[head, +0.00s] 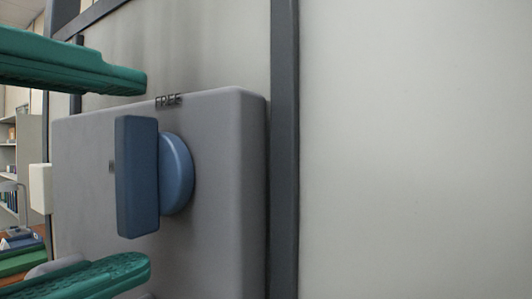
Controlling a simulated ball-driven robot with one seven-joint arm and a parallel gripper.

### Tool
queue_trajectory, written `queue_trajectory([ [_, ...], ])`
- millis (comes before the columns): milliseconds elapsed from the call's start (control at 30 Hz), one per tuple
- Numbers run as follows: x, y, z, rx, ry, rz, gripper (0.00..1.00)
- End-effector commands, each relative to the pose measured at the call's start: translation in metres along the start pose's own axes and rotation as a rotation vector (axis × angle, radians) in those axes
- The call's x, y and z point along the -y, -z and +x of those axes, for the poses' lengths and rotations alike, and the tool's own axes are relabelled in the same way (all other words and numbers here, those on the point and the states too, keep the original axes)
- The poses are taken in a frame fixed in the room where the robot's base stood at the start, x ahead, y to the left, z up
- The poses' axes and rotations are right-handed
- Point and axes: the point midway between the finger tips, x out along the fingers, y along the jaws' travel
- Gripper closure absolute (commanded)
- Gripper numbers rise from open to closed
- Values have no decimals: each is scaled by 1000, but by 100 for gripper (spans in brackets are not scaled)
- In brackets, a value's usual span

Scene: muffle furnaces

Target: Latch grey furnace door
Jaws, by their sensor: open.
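The grey furnace door (225,200) fills the left middle of the head view. The raised word FREE stands at its top edge. On its face is a blue latch knob (178,175) with a blue bar handle (137,178) that stands upright. A small dark mark shows just left of the bar. My gripper (148,178) is open, with one green finger above the handle and one below it. The handle lies between the fingers in the picture, and neither finger appears to touch it. Whether the fingers reach its depth I cannot tell.
A dark vertical frame post (285,150) runs right of the door, with a plain pale wall panel (420,150) beyond it. At the far left are a shelf (8,165) with books and a desk with a lamp. The right side is clear.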

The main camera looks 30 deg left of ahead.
Motion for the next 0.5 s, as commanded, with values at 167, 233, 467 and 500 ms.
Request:
queue_trajectory([
  [167, 0, 0, 9, 0, -1, 0, 2],
  [233, 0, 0, 10, 1, 0, 1, 2],
  [467, 0, 0, 9, 1, 0, 0, 7],
  [500, 0, 0, 9, 1, 0, 0, 11],
])
